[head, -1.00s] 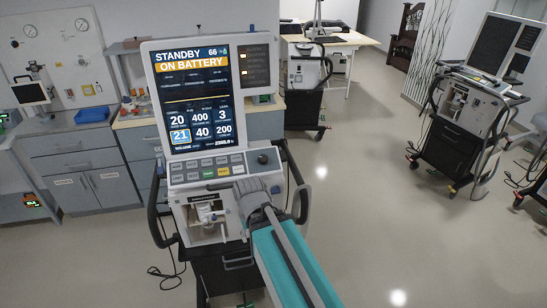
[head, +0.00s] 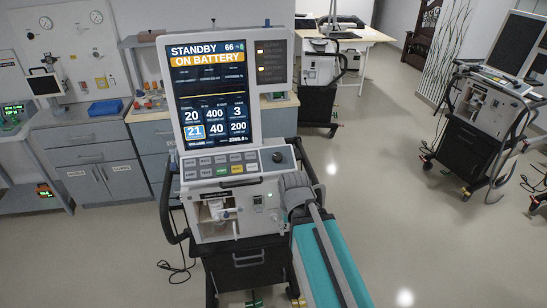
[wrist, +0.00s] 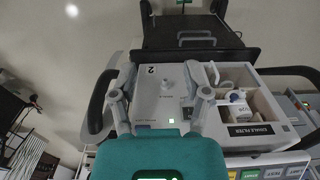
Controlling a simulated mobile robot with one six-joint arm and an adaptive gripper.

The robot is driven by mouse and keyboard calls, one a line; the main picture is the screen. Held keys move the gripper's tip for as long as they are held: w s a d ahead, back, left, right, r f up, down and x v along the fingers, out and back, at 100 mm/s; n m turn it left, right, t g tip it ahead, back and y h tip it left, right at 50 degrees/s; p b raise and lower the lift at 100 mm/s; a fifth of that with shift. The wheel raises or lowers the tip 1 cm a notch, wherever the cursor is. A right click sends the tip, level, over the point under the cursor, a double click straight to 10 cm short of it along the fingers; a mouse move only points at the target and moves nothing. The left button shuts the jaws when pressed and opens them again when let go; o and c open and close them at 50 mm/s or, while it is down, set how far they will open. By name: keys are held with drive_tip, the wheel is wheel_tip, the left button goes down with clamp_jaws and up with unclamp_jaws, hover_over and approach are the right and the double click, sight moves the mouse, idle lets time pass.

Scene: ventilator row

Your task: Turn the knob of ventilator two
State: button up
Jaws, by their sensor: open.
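The ventilator (head: 213,90) stands in the middle of the head view, its lit screen reading STANDBY ON BATTERY. A dark round knob (head: 278,157) sits at the right end of its button panel (head: 222,165). My arm end (head: 300,195) is below and right of the knob, apart from it in the picture; my fingers are hidden there. In the wrist view my gripper (wrist: 168,80) is open and empty, fingers spread before the ventilator's pale front plate (wrist: 158,98). The plate bears an upside-down "2". The knob does not show in the wrist view.
Dark side handles (head: 165,208) flank the ventilator, also seen in the wrist view (wrist: 98,100). A second ventilator cart (head: 480,120) stands at right, another unit (head: 322,75) behind. Cabinets (head: 85,165) line the left wall.

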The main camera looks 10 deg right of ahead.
drive_tip(key=shift+o, duration=1.1)
drive_tip(key=shift+r, duration=0.15)
drive_tip(key=shift+o, duration=0.2)
drive_tip(key=shift+w+r+p, duration=0.25)
drive_tip(key=shift+w+p, duration=0.05)
drive_tip(key=shift+p, duration=0.05)
drive_tip(key=t+p, duration=0.5)
drive_tip(key=p, duration=1.2)
approach(278, 156)
wheel_tip(278, 156, up, 4)
drive_tip(key=shift+s+a+f, duration=0.1)
drive_tip(key=shift+s+f, duration=0.1)
drive_tip(key=shift+s, duration=0.25)
drive_tip(key=shift+f+b, duration=0.15)
drive_tip(key=shift+b, duration=0.15)
drive_tip(key=shift+g, duration=0.3)
drive_tip(key=b+x, duration=1.2)
drive_tip(key=x, duration=0.1)
drive_tip(key=shift+w+f, duration=0.2)
